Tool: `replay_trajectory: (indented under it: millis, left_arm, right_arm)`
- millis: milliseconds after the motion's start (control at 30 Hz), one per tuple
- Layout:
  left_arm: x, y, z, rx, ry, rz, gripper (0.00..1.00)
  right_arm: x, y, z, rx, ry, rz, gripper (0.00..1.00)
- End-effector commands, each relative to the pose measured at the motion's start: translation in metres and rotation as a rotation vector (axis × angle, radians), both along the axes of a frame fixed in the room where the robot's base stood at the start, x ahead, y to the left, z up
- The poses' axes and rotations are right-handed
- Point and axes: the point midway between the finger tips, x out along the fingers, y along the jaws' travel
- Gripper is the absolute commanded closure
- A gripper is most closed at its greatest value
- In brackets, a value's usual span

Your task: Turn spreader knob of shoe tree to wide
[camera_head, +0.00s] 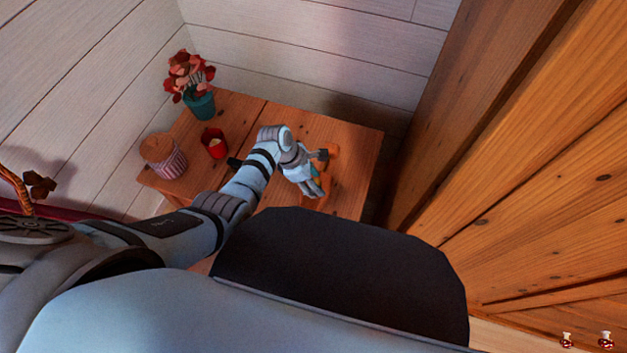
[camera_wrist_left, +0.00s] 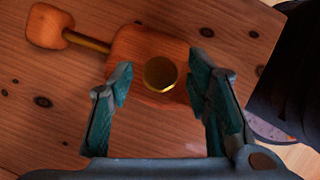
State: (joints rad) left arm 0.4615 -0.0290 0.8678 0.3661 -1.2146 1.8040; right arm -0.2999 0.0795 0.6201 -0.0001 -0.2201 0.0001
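The shoe tree lies on the wooden table. In the left wrist view it has an orange-brown wooden block (camera_wrist_left: 135,45), a brass rod (camera_wrist_left: 87,41) and a smaller wooden end piece (camera_wrist_left: 48,26) at the upper left. The round brass spreader knob (camera_wrist_left: 159,73) sits on the block. My left gripper (camera_wrist_left: 163,85) is open, with one teal-padded finger on each side of the knob and gaps to both. In the head view my left gripper (camera_head: 316,185) is over the shoe tree (camera_head: 332,152) and hides most of it. My right gripper is not in view.
The table (camera_head: 350,133) stands in a corner by pale plank walls. A teal pot of red flowers (camera_head: 199,104), a red cup (camera_head: 214,143) and a striped lidded jar (camera_head: 163,157) stand on its left part. A large wooden panel (camera_head: 540,150) rises at right.

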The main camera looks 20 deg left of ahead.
Motion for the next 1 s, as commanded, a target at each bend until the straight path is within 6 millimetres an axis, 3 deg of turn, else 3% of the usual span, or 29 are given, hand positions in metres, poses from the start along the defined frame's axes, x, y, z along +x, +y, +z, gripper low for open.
replay_trajectory:
  millis: [33,233,267,667,1000]
  left_arm:
    - [0.0,0.0,0.0,0.0,0.0,0.0,0.66]
    - [0.0,0.0,0.0,0.0,0.0,0.0,0.98]
    - [0.0,0.0,0.0,0.0,0.0,0.0,1.0]
    - [0.0,0.001,-0.001,0.001,0.001,-0.073,1.0]
    - [0.002,0.0,-0.002,-0.001,0.001,-0.321,1.0]
  right_arm:
    - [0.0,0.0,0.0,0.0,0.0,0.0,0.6]
    - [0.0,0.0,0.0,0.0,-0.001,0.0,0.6]
    - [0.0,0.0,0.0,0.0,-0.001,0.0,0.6]
    - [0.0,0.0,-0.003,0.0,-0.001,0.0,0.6]
    - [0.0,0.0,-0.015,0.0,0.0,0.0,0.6]
